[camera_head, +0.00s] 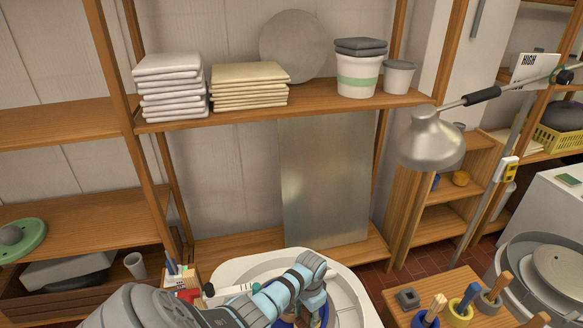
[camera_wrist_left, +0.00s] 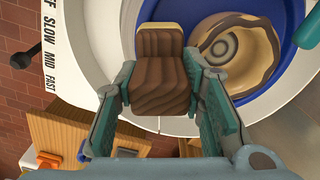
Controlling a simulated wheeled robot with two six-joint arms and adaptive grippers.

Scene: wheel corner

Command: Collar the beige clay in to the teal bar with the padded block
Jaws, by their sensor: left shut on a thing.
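My left gripper (camera_wrist_left: 160,68) is shut on the padded block (camera_wrist_left: 161,90), a brown ridged block with a tan end, held between both fingers. The beige clay (camera_wrist_left: 262,72), a round, low form with brown-streaked sides and a ringed hollow, sits on the blue wheel head (camera_wrist_left: 222,16). The block is left of the clay in the left wrist view; I cannot tell whether they touch. In the head view the left gripper (camera_head: 312,310) hides most of the wheel and clay.
The white wheel basin (camera_head: 235,266) surrounds the wheel head. A black-knobbed lever (camera_wrist_left: 22,60) stands by the speed scale (camera_wrist_left: 60,50). A wooden stand (camera_head: 395,300) with tools is at right, and a lamp (camera_head: 431,140) hangs above it. Shelves (camera_head: 300,103) fill the back.

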